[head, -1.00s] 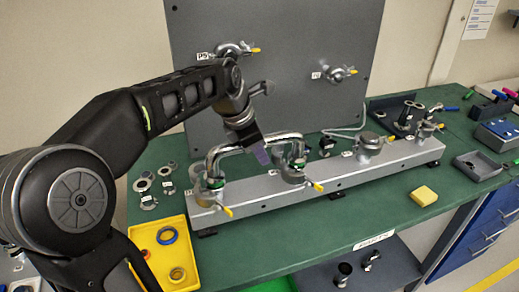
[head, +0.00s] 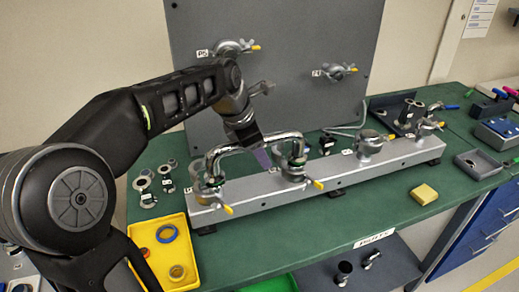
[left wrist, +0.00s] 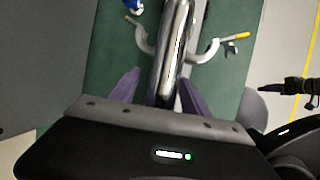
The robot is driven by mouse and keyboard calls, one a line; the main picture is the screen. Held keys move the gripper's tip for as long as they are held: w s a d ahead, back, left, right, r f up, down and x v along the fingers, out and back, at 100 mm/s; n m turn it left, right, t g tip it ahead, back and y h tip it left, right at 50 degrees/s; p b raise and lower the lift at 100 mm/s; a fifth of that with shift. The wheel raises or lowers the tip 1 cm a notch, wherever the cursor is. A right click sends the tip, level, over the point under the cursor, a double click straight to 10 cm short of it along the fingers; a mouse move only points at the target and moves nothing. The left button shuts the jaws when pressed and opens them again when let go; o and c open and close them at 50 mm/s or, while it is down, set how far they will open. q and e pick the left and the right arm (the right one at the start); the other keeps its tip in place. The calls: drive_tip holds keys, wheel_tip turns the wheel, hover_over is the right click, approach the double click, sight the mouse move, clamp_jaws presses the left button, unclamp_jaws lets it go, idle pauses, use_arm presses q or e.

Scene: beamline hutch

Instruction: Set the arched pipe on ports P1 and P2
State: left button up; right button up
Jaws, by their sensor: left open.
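The arched pipe (head: 225,150), a shiny metal inverted U, stands upright with its two legs over the two ports at the left end of the grey rail. The port labels are too small to read for certain. My left gripper (head: 264,158) is at the arch's top. In the left wrist view my left gripper (left wrist: 157,90) is open, with one purple finger on each side of the pipe (left wrist: 172,60). Clamps with yellow levers (head: 317,184) hang at both ports. Whether the leg ends sit fully flush is too small to tell.
The grey rail (head: 340,172) runs right to a capped port (head: 370,141). A back panel (head: 290,60) with two more ports rises behind. A yellow tray (head: 148,230) with rings stands at front left, a yellow block (head: 424,194) at front right.

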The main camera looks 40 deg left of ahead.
use_arm(q)
drive_tip(key=v, duration=0.8)
drive_tip(key=shift+w, duration=0.1)
idle(0.5)
